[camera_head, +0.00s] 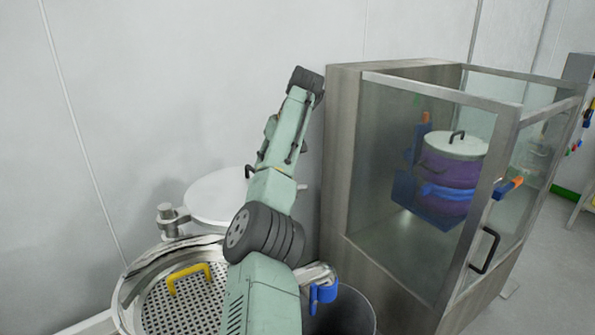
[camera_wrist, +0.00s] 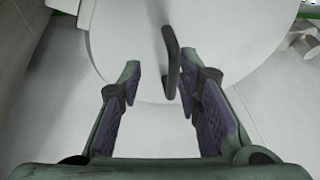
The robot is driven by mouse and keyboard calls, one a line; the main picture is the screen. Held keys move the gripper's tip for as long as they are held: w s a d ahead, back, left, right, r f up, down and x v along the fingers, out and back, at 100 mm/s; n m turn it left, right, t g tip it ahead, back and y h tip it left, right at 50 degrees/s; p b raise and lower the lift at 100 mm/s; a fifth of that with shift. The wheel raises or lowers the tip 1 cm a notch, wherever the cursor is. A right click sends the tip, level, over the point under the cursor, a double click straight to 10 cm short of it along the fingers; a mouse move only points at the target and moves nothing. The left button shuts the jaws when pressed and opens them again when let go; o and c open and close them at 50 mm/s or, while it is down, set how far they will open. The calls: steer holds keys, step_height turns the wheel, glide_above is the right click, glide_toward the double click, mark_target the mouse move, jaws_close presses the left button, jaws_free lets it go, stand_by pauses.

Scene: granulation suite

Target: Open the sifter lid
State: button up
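The sifter (camera_head: 128,292) stands at the lower left of the head view, its top open over a perforated screen (camera_head: 205,302) with a yellow handle (camera_head: 187,277). Its round white lid (camera_head: 215,197) is swung up behind the rim, near the metal hinge (camera_head: 170,216). The lid (camera_wrist: 235,38) fills the upper wrist view. Its black handle (camera_wrist: 172,62) lies between the fingers of my gripper (camera_wrist: 162,78), closer to the right finger. The fingers are apart; no firm grip shows. In the head view my arm hides my gripper and part of the lid.
A steel and glass cabinet (camera_head: 345,165) stands to the right, close to my arm, with a purple drum (camera_head: 450,172) inside and a black door handle (camera_head: 485,250). A wall is behind the sifter. A grey round container (camera_head: 350,315) and blue clamp (camera_head: 323,293) are at the lower middle.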

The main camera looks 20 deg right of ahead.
steer(key=shift+s+d+r, duration=0.2)
steer(key=shift+r, duration=0.1)
steer(key=s+d, duration=0.5)
steer(key=shift+s+d+f, duration=0.2)
steer(key=shift+s+f, duration=0.15)
steer(key=shift+s, duration=0.05)
steer(key=shift+c, duration=0.3)
